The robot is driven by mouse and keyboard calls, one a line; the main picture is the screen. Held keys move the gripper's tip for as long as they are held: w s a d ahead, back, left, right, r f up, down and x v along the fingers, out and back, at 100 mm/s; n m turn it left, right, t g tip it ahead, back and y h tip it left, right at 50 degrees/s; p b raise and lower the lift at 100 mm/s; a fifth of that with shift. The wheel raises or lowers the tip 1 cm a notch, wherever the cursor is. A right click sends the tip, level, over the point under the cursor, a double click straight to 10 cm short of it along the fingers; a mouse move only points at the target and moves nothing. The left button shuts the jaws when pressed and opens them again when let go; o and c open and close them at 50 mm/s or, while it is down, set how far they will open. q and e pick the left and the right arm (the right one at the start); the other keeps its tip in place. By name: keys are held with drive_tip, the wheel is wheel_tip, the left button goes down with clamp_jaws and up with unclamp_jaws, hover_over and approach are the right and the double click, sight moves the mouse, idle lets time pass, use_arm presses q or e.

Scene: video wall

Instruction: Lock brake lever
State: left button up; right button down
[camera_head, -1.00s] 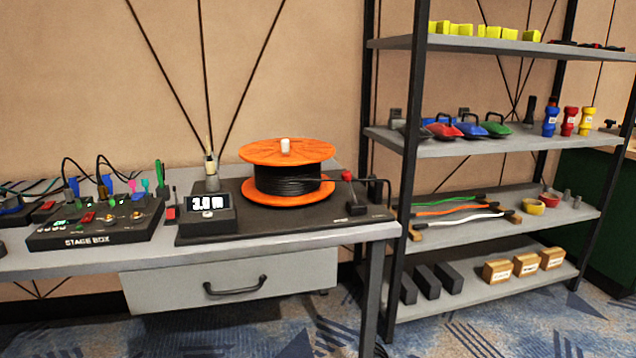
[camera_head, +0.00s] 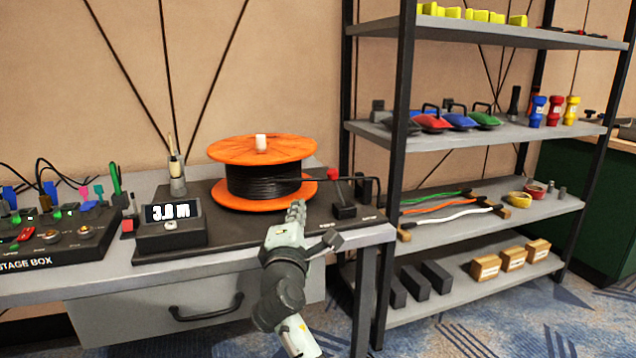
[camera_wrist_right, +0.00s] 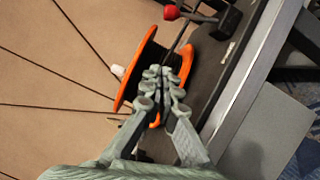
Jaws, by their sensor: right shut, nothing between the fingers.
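The brake lever (camera_head: 333,176) has a red knob and stands on a small black block (camera_head: 344,211) to the right of the cable reel. In the right wrist view its red knob (camera_wrist_right: 171,12) is at the top. The reel (camera_head: 262,181) has orange flanges and black cable. My right gripper (camera_head: 297,208) is shut and empty, in front of the reel's right side and left of the lever block, apart from the lever. In the wrist view its fingertips (camera_wrist_right: 163,72) overlap the reel (camera_wrist_right: 150,62); contact cannot be told. My left gripper is out of view.
The reel base sits on a grey desk (camera_head: 100,285) with a display (camera_head: 172,218) reading about 3.0 m. A stage box (camera_head: 60,235) stands at left. A shelf rack (camera_head: 470,130) with several items stands close at right.

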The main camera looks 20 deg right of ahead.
sight(338, 190)
drive_tip(key=x, duration=0.9)
drive_tip(key=shift+w+d, duration=0.15)
drive_tip(key=shift+w, duration=0.1)
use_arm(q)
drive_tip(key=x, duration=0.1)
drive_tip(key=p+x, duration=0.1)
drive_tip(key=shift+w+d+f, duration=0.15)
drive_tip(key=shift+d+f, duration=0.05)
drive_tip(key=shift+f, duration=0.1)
use_arm(e)
drive_tip(key=d, duration=0.2)
drive_tip(key=d+r, duration=0.1)
drive_tip(key=d, duration=0.1)
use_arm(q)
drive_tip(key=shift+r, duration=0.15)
use_arm(e)
drive_tip(key=shift+d+r, duration=0.1)
